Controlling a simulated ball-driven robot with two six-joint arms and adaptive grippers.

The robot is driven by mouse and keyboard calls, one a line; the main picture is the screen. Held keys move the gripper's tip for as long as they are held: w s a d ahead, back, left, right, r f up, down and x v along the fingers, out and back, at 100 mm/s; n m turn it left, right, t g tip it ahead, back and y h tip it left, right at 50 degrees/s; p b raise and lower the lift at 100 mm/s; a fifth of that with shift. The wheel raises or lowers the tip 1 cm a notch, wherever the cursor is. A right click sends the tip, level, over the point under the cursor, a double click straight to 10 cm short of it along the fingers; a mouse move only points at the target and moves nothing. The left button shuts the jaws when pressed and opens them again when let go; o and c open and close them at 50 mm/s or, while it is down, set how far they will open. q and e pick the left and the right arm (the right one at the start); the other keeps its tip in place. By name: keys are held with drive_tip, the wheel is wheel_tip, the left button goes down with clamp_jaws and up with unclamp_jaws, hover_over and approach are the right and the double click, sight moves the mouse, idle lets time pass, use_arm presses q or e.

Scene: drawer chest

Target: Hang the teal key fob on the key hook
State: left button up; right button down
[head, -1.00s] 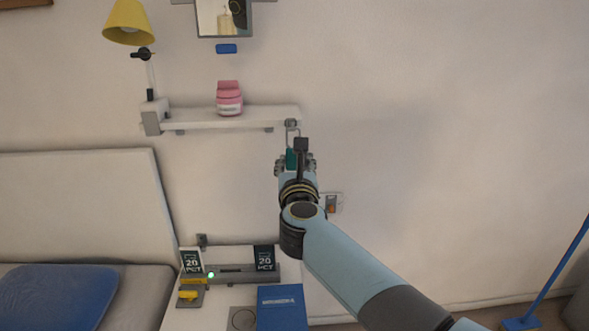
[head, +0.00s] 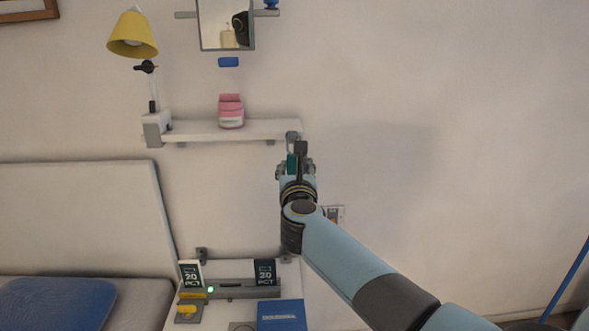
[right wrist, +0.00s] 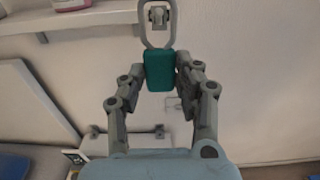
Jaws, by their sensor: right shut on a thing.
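My right gripper (right wrist: 160,75) is shut on the teal key fob (right wrist: 160,71), a small block with a grey oval ring standing upright above it. The fob also shows in the head view (head: 292,163), just below the right end of the wall shelf. The key hook (right wrist: 158,15) is a small grey fitting at that shelf end. In the right wrist view it appears inside the ring's opening; I cannot tell whether the ring is around it or only in front of it. In the head view the hook is partly hidden by the gripper. My left gripper is not in view.
The shelf (head: 215,130) holds a pink jar (head: 231,112) and a yellow lamp (head: 133,36). A mirror (head: 227,25) hangs above. The wall right of the arm is bare.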

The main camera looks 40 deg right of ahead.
drive_tip(key=shift+w+d, duration=0.15)
drive_tip(key=shift+w, duration=0.05)
idle(0.4)
drive_tip(key=shift+w+d, duration=0.15)
drive_tip(key=shift+w, duration=0.1)
drive_tip(key=shift+b, duration=0.3)
idle(1.0)
drive_tip(key=shift+b+x, duration=1.2)
drive_tip(key=shift+x, duration=1.75)
drive_tip(key=shift+f+b, duration=1.2)
drive_tip(key=shift+f, duration=0.05)
drive_tip(key=c, duration=0.9)
unclamp_jaws()
drive_tip(key=shift+o, duration=0.2)
drive_tip(key=shift+s, duration=0.1)
